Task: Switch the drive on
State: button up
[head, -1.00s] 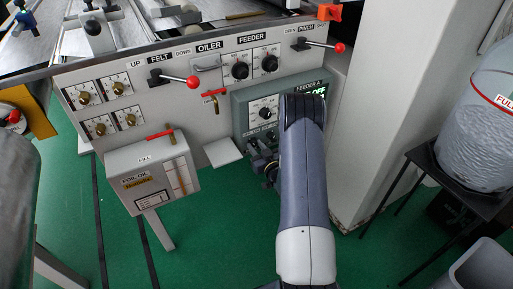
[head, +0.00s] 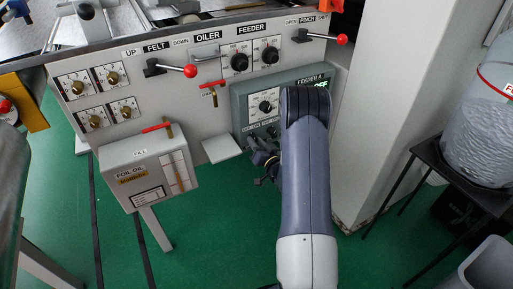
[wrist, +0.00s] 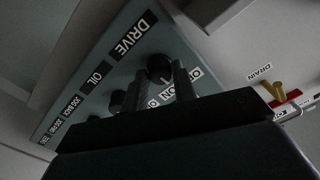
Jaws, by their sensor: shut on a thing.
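The grey-green Feeder A control panel (head: 241,110) is on the machine front in the head view. My forearm hides its right part and most of its lower part. A small green display (head: 321,84) at its top right is partly covered and seems to end in "OFF". The wrist view shows the DRIVE label (wrist: 131,36) and a round black drive knob (wrist: 159,67), with OFF and ON lettering partly hidden. My gripper (wrist: 162,80) has a finger on each side of this knob and is shut on it. In the head view my gripper (head: 263,154) is at the panel's lower edge.
Beside the drive knob is another black knob (wrist: 117,100) near the OIL label. A white column (head: 385,100) stands right. A red-handled drain valve (wrist: 285,98) is near.

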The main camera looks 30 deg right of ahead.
jog(key=shift+m+b, duration=1.3)
jog(key=shift+m, duration=2)
jog(key=o, duration=1)
jog(key=s, duration=1)
jog(key=shift+s+d, duration=0.2)
jog(key=shift+s, duration=0.2)
jog(key=shift+w, duration=0.15)
